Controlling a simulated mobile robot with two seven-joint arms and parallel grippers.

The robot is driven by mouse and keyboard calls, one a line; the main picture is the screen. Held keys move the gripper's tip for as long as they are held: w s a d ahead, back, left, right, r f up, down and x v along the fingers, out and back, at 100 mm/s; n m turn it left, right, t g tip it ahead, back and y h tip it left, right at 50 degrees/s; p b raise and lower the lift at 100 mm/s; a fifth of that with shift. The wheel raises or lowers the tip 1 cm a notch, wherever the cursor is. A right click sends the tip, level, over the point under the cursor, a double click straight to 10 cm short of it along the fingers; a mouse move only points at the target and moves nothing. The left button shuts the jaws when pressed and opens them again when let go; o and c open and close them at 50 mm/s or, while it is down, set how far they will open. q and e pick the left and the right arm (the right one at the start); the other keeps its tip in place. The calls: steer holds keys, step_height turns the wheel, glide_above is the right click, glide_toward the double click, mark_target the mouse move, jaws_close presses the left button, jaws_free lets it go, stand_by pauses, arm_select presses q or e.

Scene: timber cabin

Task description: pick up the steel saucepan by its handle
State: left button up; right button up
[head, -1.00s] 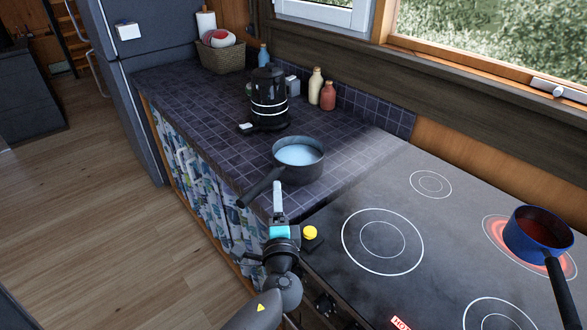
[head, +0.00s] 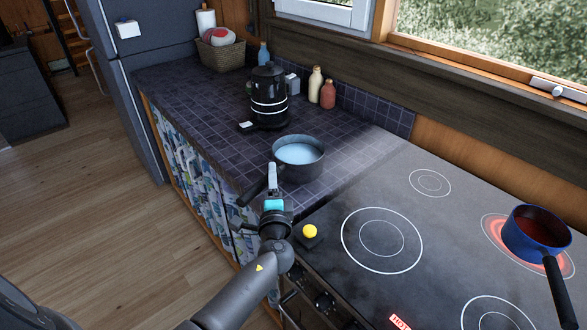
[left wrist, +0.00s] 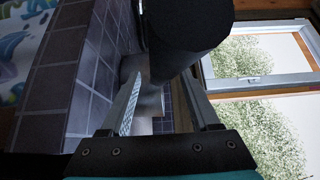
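The steel saucepan (head: 299,172) stands on the tiled counter near its front edge, with pale blue liquid inside. Its dark handle (head: 253,189) points toward the lower left, past the counter edge. My left gripper (head: 272,168) is at the handle, close to the pan's side, and partly covers it. In the left wrist view the left gripper's fingers (left wrist: 162,82) are apart. A thick dark cylinder, apparently the handle (left wrist: 190,28), lies just ahead of and partly between them; I cannot tell whether they touch it. My right gripper is not in view.
A blue pan (head: 538,232) with red contents sits on a glowing ring of the black cooktop (head: 330,220). A yellow-topped button (head: 309,231) is at the cooktop's near left corner. A black kettle (head: 268,97), bottles (head: 315,88) and a basket (head: 221,54) stand farther back.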

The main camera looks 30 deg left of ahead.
arm_select(q)
jaws_close()
stand_by(0.5)
stand_by(0.6)
steer(key=shift+w+r, duration=0.15)
steer(key=shift+r, duration=0.1)
